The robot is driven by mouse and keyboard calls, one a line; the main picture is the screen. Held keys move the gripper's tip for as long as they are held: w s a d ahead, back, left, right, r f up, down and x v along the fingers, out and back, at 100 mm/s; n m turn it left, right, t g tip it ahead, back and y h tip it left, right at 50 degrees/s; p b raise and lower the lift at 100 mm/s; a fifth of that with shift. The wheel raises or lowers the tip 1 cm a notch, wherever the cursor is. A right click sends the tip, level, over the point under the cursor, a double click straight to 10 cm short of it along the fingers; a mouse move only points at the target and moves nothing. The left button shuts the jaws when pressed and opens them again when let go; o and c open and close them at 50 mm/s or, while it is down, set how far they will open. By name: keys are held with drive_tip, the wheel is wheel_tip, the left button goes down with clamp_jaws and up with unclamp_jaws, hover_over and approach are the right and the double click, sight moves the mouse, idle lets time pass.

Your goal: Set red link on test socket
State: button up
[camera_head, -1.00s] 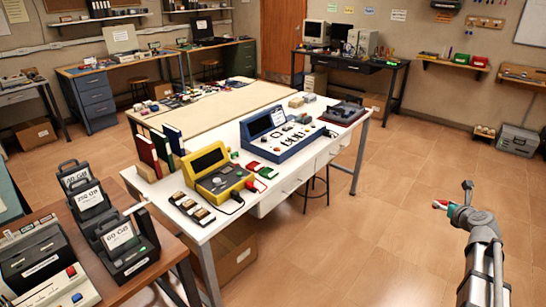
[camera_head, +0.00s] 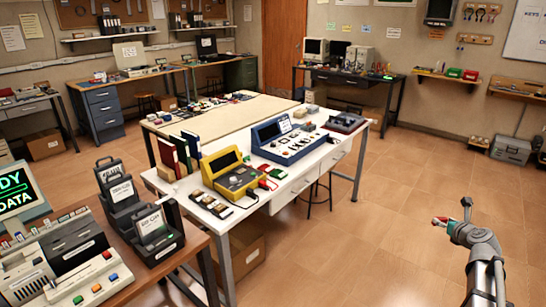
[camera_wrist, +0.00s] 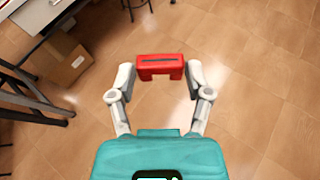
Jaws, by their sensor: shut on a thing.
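My gripper (camera_wrist: 160,77) is shut on the red link (camera_wrist: 160,66), a small red block with a dark slot along its top and a notch below. The link sits between the two fingertips, held over open floor. In the head view my gripper (camera_head: 453,213) is at the right, with the red link (camera_head: 438,219) small at its tip, well apart from the white table (camera_head: 262,205). On that table stand a yellow tester (camera_head: 237,180) with a dark screen and a blue console (camera_head: 290,143). I cannot tell where the test socket is.
Red and green small pieces (camera_head: 268,184) lie beside the yellow tester. A brown table (camera_head: 190,249) with black cases (camera_head: 157,235) and a console stands at the near left. A cardboard box (camera_wrist: 60,60) is under the white table.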

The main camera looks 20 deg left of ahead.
drive_tip(key=shift+s+a, duration=0.1)
drive_tip(key=shift+s, duration=0.1)
drive_tip(key=shift+a, duration=0.35)
